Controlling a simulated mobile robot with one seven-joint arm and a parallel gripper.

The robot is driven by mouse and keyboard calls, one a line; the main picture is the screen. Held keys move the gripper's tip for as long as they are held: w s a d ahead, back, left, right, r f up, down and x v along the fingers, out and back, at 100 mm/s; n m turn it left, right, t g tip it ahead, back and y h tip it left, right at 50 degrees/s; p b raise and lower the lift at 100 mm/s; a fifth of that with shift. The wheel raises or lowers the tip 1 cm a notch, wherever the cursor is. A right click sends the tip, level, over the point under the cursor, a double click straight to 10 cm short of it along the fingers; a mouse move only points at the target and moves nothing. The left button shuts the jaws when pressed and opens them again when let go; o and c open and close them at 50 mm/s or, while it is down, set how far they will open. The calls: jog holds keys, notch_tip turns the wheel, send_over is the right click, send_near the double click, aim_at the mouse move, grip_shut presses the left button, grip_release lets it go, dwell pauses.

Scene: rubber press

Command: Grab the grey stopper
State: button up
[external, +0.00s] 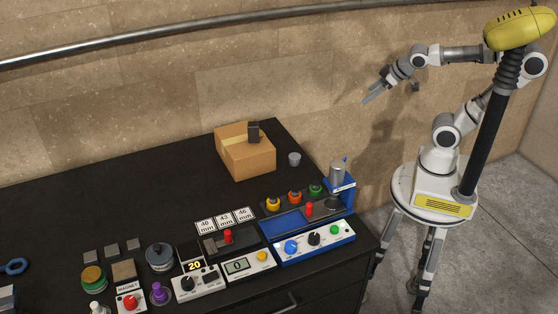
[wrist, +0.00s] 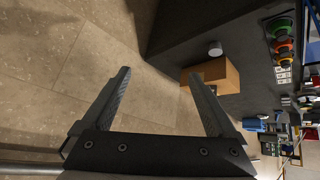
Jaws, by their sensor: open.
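A small grey stopper (external: 294,158) stands upright on the black table, just right of the cardboard box. It also shows in the wrist view (wrist: 215,50), beyond the fingers and right of the gap between them. My gripper (external: 372,96) is raised in the air to the right of the table, well above and apart from the stopper. In the wrist view my gripper (wrist: 160,76) has its two fingers wide apart, with nothing between them.
A blue press station (external: 341,185) with a metal cylinder stands at the right table edge. Buttons, panels and weights line the front. The table's back left is clear; a stone wall rises behind.

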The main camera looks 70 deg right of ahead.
jog(key=w+d+f+n+t+b, duration=0.1)
jog(key=w+d+f+t+b, duration=0.2)
jog(key=w+f+b, duration=0.4)
jog(key=n+t+y+b, duration=0.1)
jog(key=n+y+b, duration=0.4)
jog(key=y, duration=0.4)
send_near(287, 164)
jog(key=shift+n, duration=0.4)
jog(key=w, duration=0.1)
jog(key=w+a, duration=0.2)
jog(key=w, duration=0.1)
jog(key=shift+a+r+p, duration=0.15)
jog(key=shift+r+p, duration=0.15)
jog(key=shift+r, duration=0.1)
jog(key=b+x, duration=0.1)
jog(key=x, duration=0.3)
jog(key=shift+s+a+f, duration=0.15)
jog(key=shift+s+f, duration=0.05)
jog(key=shift+w+a+f+b, duration=0.15)
jog(key=shift+w+a+b, duration=0.15)
jog(key=shift+w, duration=0.2)
jog(key=c, duration=1.4)
jog(key=shift+c, duration=0.2)
